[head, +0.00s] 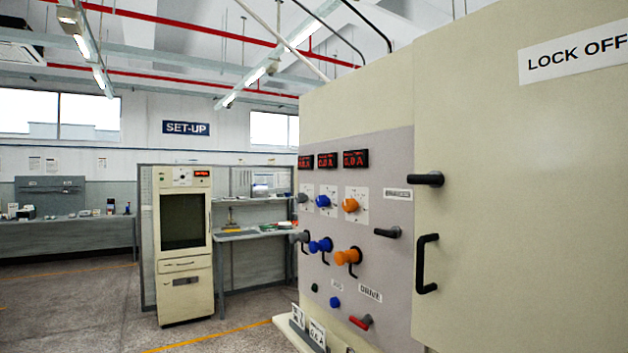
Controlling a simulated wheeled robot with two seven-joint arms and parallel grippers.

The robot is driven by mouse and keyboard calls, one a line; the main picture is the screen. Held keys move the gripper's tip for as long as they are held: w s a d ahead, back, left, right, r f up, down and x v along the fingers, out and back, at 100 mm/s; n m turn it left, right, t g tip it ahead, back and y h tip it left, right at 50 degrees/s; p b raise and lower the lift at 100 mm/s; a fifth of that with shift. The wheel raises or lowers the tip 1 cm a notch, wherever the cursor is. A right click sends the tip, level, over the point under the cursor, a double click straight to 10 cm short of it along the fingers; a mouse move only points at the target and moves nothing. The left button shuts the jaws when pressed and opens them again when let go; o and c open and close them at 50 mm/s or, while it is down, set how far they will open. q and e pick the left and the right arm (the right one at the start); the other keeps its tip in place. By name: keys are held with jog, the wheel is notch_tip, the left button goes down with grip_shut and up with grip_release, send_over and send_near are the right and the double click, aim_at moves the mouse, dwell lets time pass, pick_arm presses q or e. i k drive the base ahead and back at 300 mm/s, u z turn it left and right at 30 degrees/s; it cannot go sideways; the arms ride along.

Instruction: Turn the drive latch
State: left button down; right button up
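A cream machine cabinet with a grey control panel (378,165) stands at the right. A label reading DRIVE (370,293) sits low on the panel. Just below it is a red-handled latch (361,321), its handle slanting slightly. A black lever handle (387,233) sits higher on the panel, below a small label (398,195) that I cannot read clearly. I cannot tell for certain which of these is the drive latch; the red one is nearest the DRIVE label. Neither of my grippers is in view.
The cabinet door (520,200) at the right, marked LOCK OFF (572,55), has a black pull handle (427,263) and a black lever (426,179). Orange knobs (347,257) and blue knobs (321,245) stick out from the panel. Open floor (70,310) lies to the left.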

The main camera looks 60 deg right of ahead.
aim_at(434, 179)
jog(key=i, duration=1.55)
jog(key=z, duration=4.3)
